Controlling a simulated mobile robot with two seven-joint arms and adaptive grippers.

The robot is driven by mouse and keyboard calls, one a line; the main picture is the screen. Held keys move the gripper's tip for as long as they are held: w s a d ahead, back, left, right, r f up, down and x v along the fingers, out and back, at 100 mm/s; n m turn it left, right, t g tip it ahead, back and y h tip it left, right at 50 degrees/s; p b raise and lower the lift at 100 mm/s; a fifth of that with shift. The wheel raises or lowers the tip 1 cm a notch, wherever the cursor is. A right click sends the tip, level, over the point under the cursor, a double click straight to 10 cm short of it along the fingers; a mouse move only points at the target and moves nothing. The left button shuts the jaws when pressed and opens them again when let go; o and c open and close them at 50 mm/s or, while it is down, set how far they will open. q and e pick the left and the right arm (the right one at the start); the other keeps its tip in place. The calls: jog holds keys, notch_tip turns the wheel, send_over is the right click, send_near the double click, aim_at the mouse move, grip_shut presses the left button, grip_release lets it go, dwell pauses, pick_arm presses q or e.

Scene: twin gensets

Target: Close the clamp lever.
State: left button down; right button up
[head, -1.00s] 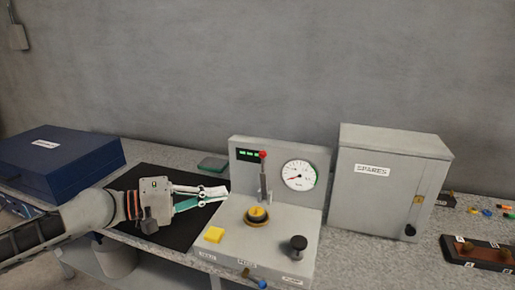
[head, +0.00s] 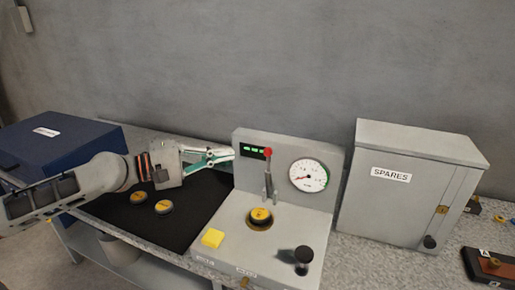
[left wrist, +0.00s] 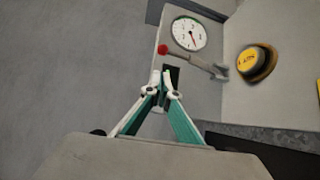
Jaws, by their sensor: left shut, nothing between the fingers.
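The clamp lever (head: 268,176) stands upright on the grey test panel (head: 225,247), with a red knob (head: 267,152) at its top. In the left wrist view the lever (left wrist: 195,62) runs sideways from its red knob (left wrist: 162,49) toward a yellow-topped round part (left wrist: 252,63). That yellow-topped part (head: 260,216) sits in front of the lever in the head view. My left gripper (head: 233,154) is shut and empty, just left of the knob at about its height. Its fingertips (left wrist: 165,75) appear close to the knob; contact cannot be told. My right gripper is not in view.
A gauge (head: 309,175) is right of the lever. A yellow block (head: 213,238) and black knob (head: 303,255) are on the panel. The grey SPARES cabinet (head: 395,205) stands right, a blue case (head: 60,155) left. Two round parts (head: 138,197) lie on the black mat (head: 200,205).

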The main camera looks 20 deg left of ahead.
pick_arm(q)
jog(key=p, duration=0.4)
send_over(270, 172)
jog(key=a, duration=0.4)
jog(key=shift+w+d+f, duration=0.15)
jog(key=shift+w+f, duration=0.05)
jog(key=shift+f, duration=0.1)
